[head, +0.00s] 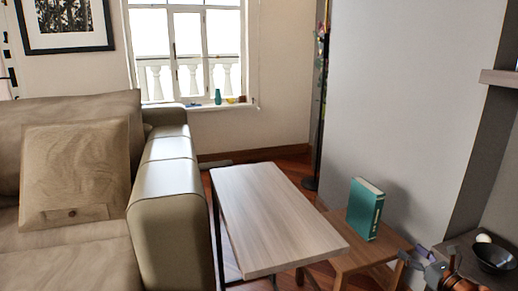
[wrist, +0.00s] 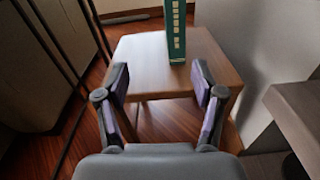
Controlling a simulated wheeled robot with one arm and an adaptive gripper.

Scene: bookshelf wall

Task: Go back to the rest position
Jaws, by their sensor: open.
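My gripper (wrist: 159,90) is open and empty in the wrist view, its two fingers spread wide. A small wooden side table (wrist: 195,70) lies beyond the fingers, and a green book (wrist: 175,32) stands upright on it, apart from the fingers. In the head view the green book (head: 365,209) stands on the side table (head: 382,246) near the wall. Part of my gripper (head: 428,262) shows at the lower right, to the right of the side table.
A larger light wood table (head: 270,215) stands left of the side table, next to a beige sofa (head: 165,190). A dark shelf with a black bowl (head: 494,257) is at the lower right. Wooden floor shows below the fingers.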

